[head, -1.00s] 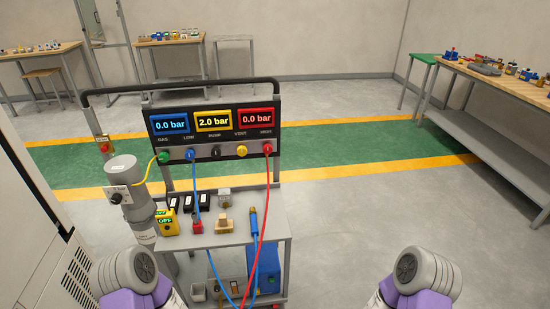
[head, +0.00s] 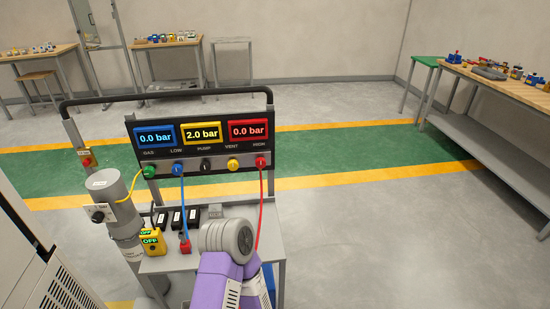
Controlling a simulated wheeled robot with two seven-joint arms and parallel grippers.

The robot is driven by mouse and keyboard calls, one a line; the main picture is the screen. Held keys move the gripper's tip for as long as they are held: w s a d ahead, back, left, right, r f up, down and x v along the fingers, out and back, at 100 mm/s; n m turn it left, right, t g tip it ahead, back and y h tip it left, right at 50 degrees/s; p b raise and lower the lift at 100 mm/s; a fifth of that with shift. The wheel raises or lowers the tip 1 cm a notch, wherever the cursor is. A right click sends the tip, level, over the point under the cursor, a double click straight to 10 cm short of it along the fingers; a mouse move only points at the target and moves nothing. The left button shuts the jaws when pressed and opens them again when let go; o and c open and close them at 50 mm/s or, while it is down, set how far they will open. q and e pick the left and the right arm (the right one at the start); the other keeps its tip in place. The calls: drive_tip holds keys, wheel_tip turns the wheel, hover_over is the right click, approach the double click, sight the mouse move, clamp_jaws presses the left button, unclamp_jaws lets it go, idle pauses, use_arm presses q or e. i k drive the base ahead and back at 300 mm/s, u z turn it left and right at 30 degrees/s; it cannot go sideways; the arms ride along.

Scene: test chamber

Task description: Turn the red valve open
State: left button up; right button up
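The gauge panel (head: 202,144) stands upright on a cart, reading 0.0 bar in blue, 2.0 bar in yellow and 0.0 bar in red. A red knob or fitting (head: 261,162) sits at the right end of its lower row, under the label HIGH, with a red hose hanging from it. A second small red part (head: 184,246) stands on the cart top by the blue hose's lower end. I cannot tell which red part is the valve. A purple and grey arm link of mine covers the cart's front middle. Neither gripper shows.
The cart top (head: 267,240) holds black blocks (head: 176,220) and a yellow OFF box (head: 152,242). A grey cylinder (head: 113,200) stands at its left. A white cabinet (head: 40,275) is at lower left. A workbench (head: 500,87) is at right. The floor right of the cart is clear.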

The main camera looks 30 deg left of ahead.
sight(260, 163)
drive_tip(key=i, duration=0.3)
drive_tip(key=u, duration=1)
